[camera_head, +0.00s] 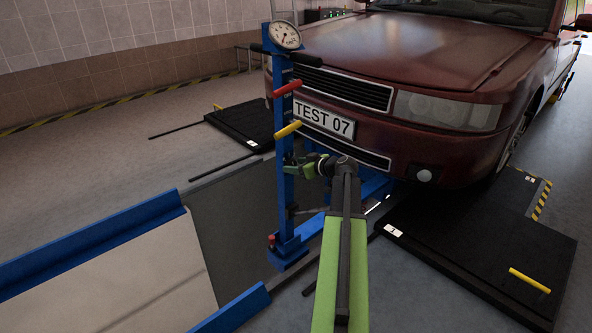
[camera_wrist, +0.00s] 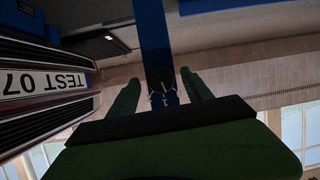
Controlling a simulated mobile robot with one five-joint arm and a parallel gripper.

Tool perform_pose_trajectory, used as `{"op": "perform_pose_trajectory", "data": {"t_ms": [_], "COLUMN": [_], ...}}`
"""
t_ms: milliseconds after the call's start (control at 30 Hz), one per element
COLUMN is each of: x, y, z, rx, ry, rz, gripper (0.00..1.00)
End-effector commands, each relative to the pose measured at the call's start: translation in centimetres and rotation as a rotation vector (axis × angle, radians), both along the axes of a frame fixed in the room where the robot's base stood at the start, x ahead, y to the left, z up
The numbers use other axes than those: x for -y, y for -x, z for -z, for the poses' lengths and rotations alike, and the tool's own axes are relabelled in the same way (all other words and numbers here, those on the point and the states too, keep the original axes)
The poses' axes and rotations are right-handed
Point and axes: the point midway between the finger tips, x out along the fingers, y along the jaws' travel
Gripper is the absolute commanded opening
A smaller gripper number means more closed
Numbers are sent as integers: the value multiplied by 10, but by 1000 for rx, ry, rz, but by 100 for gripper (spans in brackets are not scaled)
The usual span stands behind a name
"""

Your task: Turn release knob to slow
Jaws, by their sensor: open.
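The blue jack column (camera_head: 285,195) stands upright in front of the red car. My gripper (camera_head: 297,168) is at the column, below the yellow lever. In the wrist view my open gripper (camera_wrist: 160,76) has one finger on each side of the column. A dark round knob (camera_wrist: 160,82) with white marks beside it shows on the column between the fingers. The fingers look apart from the knob, but I cannot tell the depth gap. Where the knob's pointer stands is too small to read. In the head view my gripper and arm hide the knob.
A red lever (camera_head: 287,89) and a yellow lever (camera_head: 288,129) stick out of the column above my gripper, under a round gauge (camera_head: 285,35). The car (camera_head: 400,60) with its plate (camera_head: 324,119) is close on the right.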

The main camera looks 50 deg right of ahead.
Motion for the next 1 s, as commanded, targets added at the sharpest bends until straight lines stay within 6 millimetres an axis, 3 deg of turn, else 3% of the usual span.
{"op": "perform_pose_trajectory", "data": {"t_ms": [267,733,833,1000], "x": [-1,-1,0,2], "y": [-2,-2,-3,-3], "z": [0,0,1,3], "rx": [0,0,1,14], "ry": [0,-1,-18,-198], "rz": [-1,-2,-2,-3], "gripper": [58,0,0,0]}}
